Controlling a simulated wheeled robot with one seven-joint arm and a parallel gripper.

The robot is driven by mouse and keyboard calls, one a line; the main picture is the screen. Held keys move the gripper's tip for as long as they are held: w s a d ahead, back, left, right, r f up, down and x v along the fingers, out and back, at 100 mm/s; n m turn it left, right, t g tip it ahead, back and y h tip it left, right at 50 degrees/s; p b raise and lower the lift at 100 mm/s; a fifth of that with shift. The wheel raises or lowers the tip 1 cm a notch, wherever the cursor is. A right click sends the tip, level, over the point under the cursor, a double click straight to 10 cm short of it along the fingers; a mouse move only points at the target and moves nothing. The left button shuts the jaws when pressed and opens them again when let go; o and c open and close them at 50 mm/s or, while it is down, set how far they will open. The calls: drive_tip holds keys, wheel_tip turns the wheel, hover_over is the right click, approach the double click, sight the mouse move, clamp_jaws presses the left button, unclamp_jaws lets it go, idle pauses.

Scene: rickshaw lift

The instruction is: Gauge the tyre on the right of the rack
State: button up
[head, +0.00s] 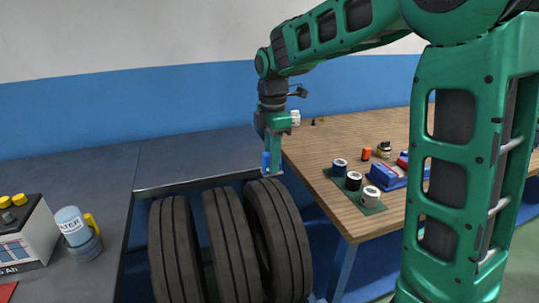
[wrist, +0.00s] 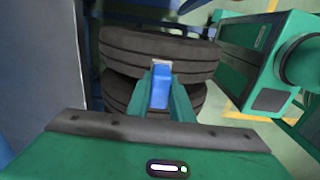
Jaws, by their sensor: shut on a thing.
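Three dark tyres stand upright side by side in the head view: the left tyre (head: 176,250), the middle tyre (head: 232,248) and the right tyre (head: 280,245). My gripper (head: 270,168) points down at the top of the right tyre. It is shut on a small blue gauge (head: 265,160), which also shows between the fingers in the wrist view (wrist: 160,90). In that view the gauge's pale tip overlaps a tyre (wrist: 165,50); I cannot tell whether it touches the tread. The rack is mostly hidden behind the tyres.
A wooden bench (head: 335,145) on the right holds several coloured cans on a green mat (head: 365,203) and a blue box (head: 388,178). A grey bench (head: 85,185) on the left holds a battery (head: 25,235) and a water jug (head: 78,235).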

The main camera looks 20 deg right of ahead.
drive_tip(key=shift+d+f, duration=0.15)
drive_tip(key=shift+f, duration=2.7)
drive_tip(key=shift+f, duration=0.6)
drive_tip(key=shift+r, duration=3.55)
